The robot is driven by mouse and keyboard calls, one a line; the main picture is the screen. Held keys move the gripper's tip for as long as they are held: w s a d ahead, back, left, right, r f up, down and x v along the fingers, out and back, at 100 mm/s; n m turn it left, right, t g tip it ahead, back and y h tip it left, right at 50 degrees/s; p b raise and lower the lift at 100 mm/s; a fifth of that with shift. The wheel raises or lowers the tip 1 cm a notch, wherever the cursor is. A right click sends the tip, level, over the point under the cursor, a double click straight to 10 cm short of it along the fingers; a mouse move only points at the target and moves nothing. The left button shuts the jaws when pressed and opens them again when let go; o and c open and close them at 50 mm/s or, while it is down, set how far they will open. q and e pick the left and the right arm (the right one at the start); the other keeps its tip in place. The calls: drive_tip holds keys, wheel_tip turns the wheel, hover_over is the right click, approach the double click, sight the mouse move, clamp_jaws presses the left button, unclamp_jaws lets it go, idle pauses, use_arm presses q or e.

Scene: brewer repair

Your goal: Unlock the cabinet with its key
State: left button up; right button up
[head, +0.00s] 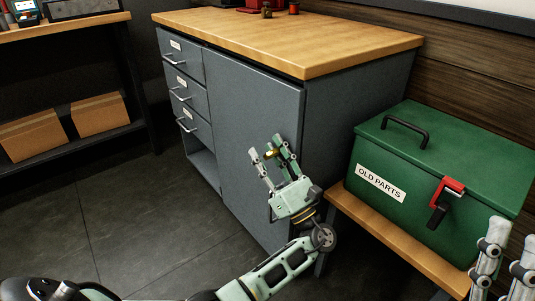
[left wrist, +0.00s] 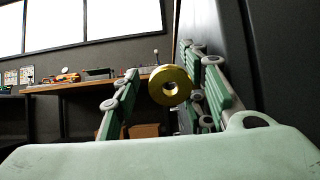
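The grey cabinet (head: 255,125) has a plain door on its right half. My left gripper (head: 267,150) is in front of this door, its fingers pointing up and away. Its fingers stand apart. A small brass piece (head: 271,154) shows between the fingertips. In the left wrist view it is a round brass disc with a central hole (left wrist: 170,86), close to the right finger, with a narrow gap to the left finger. I cannot tell whether it is the key's head or part of the lock. My right gripper (head: 505,262) shows partly at the lower right, away from the cabinet.
A green "OLD PARTS" box (head: 425,175) with a red and black latch stands on a low wooden bench (head: 400,235) right of the cabinet. A shelf unit with cardboard boxes (head: 32,135) is at the left. The floor (head: 130,205) before the drawers is clear.

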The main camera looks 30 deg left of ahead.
use_arm(q)
drive_tip(key=v, duration=1.2)
drive_tip(key=shift+f, duration=0.1)
drive_tip(key=shift+c, duration=0.5)
